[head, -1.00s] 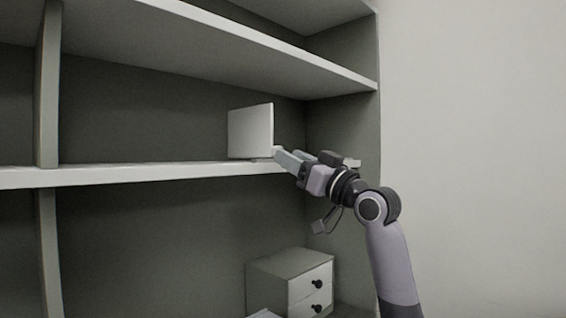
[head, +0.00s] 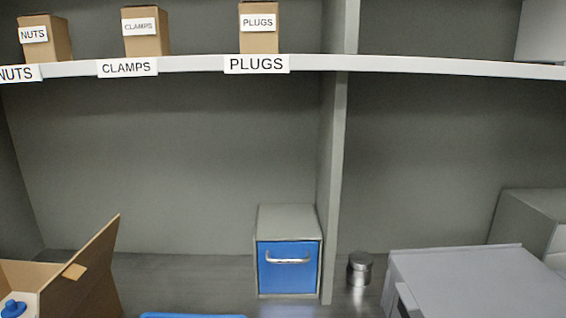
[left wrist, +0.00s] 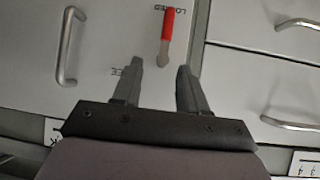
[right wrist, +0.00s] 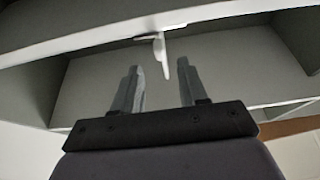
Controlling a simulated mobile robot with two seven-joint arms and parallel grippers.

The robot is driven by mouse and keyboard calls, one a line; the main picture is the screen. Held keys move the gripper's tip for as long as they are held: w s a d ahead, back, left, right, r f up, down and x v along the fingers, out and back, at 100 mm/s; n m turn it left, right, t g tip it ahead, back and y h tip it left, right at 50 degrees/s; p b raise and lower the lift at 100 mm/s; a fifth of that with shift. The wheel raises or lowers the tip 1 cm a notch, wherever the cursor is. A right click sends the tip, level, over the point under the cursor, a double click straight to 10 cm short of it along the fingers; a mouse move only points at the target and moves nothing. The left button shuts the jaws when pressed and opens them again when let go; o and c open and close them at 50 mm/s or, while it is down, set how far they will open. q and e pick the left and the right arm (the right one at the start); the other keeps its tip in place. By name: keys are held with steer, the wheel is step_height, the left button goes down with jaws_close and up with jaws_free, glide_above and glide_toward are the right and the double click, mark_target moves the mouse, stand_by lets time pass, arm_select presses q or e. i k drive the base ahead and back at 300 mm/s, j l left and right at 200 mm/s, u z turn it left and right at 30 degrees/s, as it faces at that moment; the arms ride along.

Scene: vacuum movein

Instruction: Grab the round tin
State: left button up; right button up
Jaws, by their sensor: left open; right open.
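A small round metal tin (head: 360,268) stands upright on the lower surface in the head view, just right of the vertical divider. A grey box to its right stands close by. Neither gripper shows in the head view now. My left gripper (left wrist: 158,80) is open and empty in the left wrist view, in front of light cabinet fronts. My right gripper (right wrist: 158,82) is open and empty in the right wrist view, facing shelf boards. The tin is in neither wrist view.
A blue-fronted drawer box (head: 288,266) stands left of the divider (head: 334,180). A grey box (head: 470,282) is at front right, an open cardboard box (head: 85,275) at left. Labelled cartons (head: 146,32) line the upper shelf. A red handle (left wrist: 168,24) and drawer pulls show in the left wrist view.

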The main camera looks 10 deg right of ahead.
mark_target(357, 278)
steer(key=k+j, duration=0.1)
steer(key=k, duration=0.85)
